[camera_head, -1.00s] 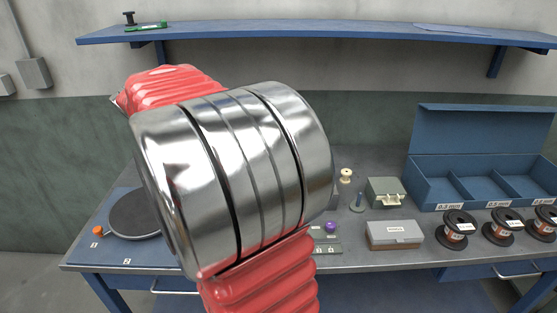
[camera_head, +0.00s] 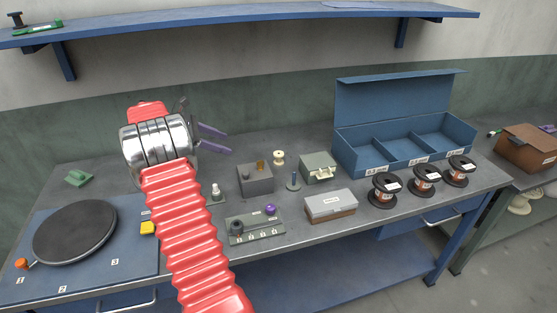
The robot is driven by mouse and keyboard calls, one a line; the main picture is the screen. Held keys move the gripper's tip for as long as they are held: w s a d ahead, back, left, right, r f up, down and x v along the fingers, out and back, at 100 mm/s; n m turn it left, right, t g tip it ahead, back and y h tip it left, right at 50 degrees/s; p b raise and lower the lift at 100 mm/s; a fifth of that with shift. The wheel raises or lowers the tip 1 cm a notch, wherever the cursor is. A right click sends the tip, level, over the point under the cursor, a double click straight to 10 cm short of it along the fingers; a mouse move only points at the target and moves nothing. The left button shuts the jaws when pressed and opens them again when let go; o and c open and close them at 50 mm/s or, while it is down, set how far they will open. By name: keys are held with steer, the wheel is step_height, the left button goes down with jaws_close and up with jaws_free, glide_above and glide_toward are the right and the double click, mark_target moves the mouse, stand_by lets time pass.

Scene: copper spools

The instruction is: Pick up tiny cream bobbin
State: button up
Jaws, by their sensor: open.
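A blue compartment box (camera_head: 361,157) and several copper spools (camera_head: 384,190) are right. A round dark plate (camera_head: 75,232) is left.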

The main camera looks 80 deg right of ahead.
steer(key=s+d+f+g, duration=0.2)
steer(key=s+d+f, duration=0.2)
steer(key=s+d, duration=0.1)
steer(key=shift+s+d+n+y, duration=0.3)
steer(key=shift+s+d, duration=0.05)
steer(key=shift+d, duration=0.15)
steer(key=shift+f, duration=0.1)
glide_toward(278, 154)
steer(key=x, duration=0.3)
steer(key=shift+s+a, duration=0.2)
steer(key=shift+a, duration=0.05)
steer(key=shift+f, duration=0.15)
steer(key=shift+s+d, duration=0.1)
steer(key=shift+s, duration=0.05)
steer(key=shift+w+d+x, duration=0.1)
steer(key=shift+d+x, duration=0.05)
steer(key=shift+x, duration=1.1)
steer(key=shift+w+d+x, duration=0.1)
steer(key=shift+d+x, duration=0.05)
steer(key=shift+x, duration=1.1)
steer(key=shift+c, duration=0.4)
